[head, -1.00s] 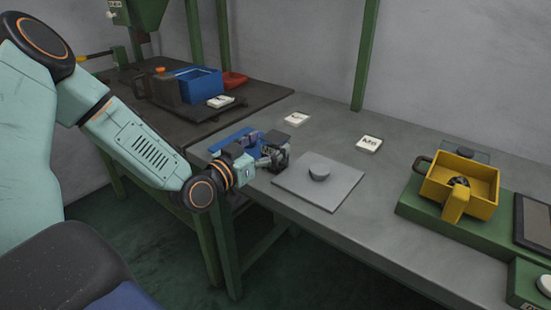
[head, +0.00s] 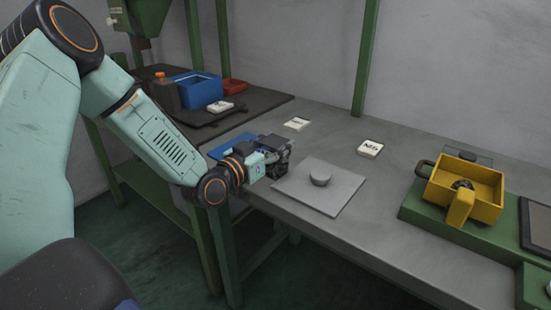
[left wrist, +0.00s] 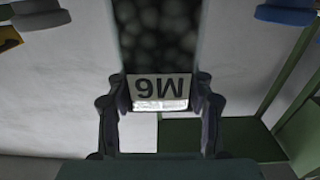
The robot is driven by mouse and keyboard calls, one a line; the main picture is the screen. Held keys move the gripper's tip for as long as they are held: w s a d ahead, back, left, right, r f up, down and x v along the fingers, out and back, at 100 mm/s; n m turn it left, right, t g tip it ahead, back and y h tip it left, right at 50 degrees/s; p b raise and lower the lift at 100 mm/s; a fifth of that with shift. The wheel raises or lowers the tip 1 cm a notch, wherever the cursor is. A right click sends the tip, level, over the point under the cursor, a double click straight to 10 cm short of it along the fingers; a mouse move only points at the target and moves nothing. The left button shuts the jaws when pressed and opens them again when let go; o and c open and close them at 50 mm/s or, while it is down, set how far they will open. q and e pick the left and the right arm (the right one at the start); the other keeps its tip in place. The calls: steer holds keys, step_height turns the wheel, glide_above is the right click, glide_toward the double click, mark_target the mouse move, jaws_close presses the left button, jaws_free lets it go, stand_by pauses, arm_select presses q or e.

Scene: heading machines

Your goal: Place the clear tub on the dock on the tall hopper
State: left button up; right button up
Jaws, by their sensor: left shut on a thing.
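My left gripper (head: 278,158) is at the left end of the grey table, left of a grey plate. In the left wrist view its two fingers (left wrist: 160,110) are closed on either side of a white label with upside-down M6 lettering (left wrist: 160,87). The label is on the held tub, whose dark, rounded contents (left wrist: 155,35) show above it. In the head view the tub is mostly hidden by the gripper; a dark block (head: 274,142) shows there. The tall green hopper (head: 142,14) stands at the upper left; its dock cannot be made out. My right gripper is not in view.
A yellow tub (head: 482,182) sits on a green base at right. A blue bin (head: 198,87) and red tray (head: 233,86) stand on the dark bench.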

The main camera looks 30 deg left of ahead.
arm_select(q)
steer(key=shift+s+r, duration=0.1)
steer(key=shift+c, duration=1.4)
steer(key=c, duration=0.4)
jaws_close()
